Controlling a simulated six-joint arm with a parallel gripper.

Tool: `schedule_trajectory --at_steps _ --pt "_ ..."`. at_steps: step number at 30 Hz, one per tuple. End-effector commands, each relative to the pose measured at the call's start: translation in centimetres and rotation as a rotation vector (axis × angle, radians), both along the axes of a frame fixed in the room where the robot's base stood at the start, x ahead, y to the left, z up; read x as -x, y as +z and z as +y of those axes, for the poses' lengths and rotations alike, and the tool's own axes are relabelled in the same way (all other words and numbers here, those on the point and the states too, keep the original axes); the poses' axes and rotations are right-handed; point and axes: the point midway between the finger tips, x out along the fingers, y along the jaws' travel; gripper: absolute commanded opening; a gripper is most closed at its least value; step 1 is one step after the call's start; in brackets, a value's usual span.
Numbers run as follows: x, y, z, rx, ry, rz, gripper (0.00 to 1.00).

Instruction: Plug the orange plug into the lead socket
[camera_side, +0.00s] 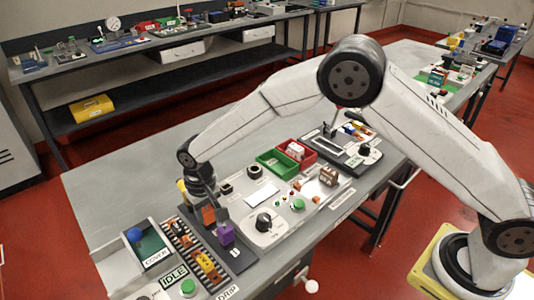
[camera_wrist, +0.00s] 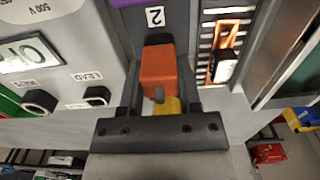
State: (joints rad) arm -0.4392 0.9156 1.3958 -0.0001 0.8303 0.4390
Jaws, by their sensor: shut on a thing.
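The orange plug (camera_wrist: 158,68) is between the fingers of my gripper (camera_wrist: 160,92) in the wrist view, with a grey stub and a yellow part at its near end. In the side view the orange plug (camera_side: 208,215) shows below my gripper (camera_side: 206,204), over or at the dark holder (camera_side: 243,258). I cannot tell whether it is clear of the holder. The lead socket (camera_wrist: 97,95) is a black opening beside a "LEAD" label, left of the plug and apart from it. Its inside is dark.
A second black socket (camera_wrist: 40,100) sits left of the lead socket. A purple block (camera_side: 226,234) stands on the dark holder. Green (camera_side: 278,161) and red (camera_side: 297,150) bins stand farther back.

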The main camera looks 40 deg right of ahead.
Motion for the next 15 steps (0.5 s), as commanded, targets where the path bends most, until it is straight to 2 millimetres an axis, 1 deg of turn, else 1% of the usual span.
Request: schedule_trajectory --at_steps 15 --pt "-0.03 0.73 0.04 -0.001 0.000 -0.001 0.00"
